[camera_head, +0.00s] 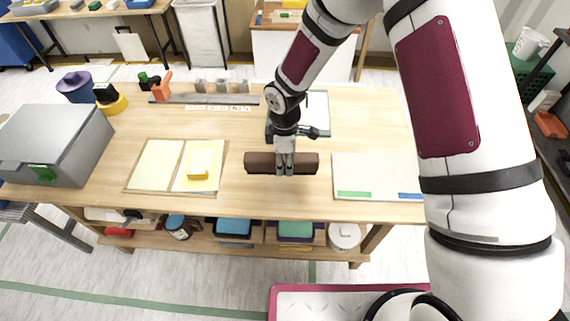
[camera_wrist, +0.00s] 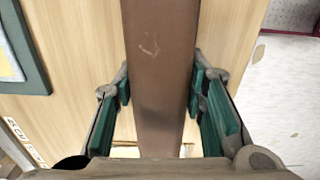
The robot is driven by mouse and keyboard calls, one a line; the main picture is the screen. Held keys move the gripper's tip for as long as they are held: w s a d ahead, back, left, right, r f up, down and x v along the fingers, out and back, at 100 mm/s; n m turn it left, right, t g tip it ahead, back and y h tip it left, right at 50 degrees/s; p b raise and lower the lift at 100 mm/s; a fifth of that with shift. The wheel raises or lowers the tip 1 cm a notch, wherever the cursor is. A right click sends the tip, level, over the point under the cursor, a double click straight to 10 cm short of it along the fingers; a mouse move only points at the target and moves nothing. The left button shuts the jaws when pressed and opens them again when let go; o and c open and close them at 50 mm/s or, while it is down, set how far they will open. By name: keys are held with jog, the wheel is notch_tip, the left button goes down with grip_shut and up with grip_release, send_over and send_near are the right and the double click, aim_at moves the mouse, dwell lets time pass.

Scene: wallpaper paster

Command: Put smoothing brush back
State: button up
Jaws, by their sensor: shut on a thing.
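The smoothing brush (camera_head: 261,163) is a long brown block, held level over the middle of the wooden table near its front edge. My gripper (camera_head: 285,170) is shut on the middle of it, with the brush running crosswise left and right. In the wrist view the brown brush (camera_wrist: 158,60) passes between the green-padded fingers of my gripper (camera_wrist: 160,95). The bristles cannot be made out. A grey rail (camera_head: 180,98) with grey holders and small labels below it stands at the table's back left; an orange-handled tool is at its left end.
A grey box (camera_head: 58,138) stands at the left end. A pale board (camera_head: 376,172) with green and blue strips lies right, and a dark-edged sheet (camera_head: 317,108) lies behind my gripper. Bare wood (camera_head: 235,130) shows between.

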aim_at(285, 166)
jog(key=shift+w+f+p, duration=0.15)
jog(key=shift+w+f, duration=0.15)
jog(key=shift+f, duration=0.5)
jog(key=shift+w+f+p, duration=0.15)
jog(key=shift+w+f, duration=0.1)
jog(key=shift+f, duration=0.55)
jog(key=shift+f, duration=0.1)
jog(key=shift+f, duration=0.25)
jog(key=o, duration=1.2)
jog(key=shift+r, duration=0.15)
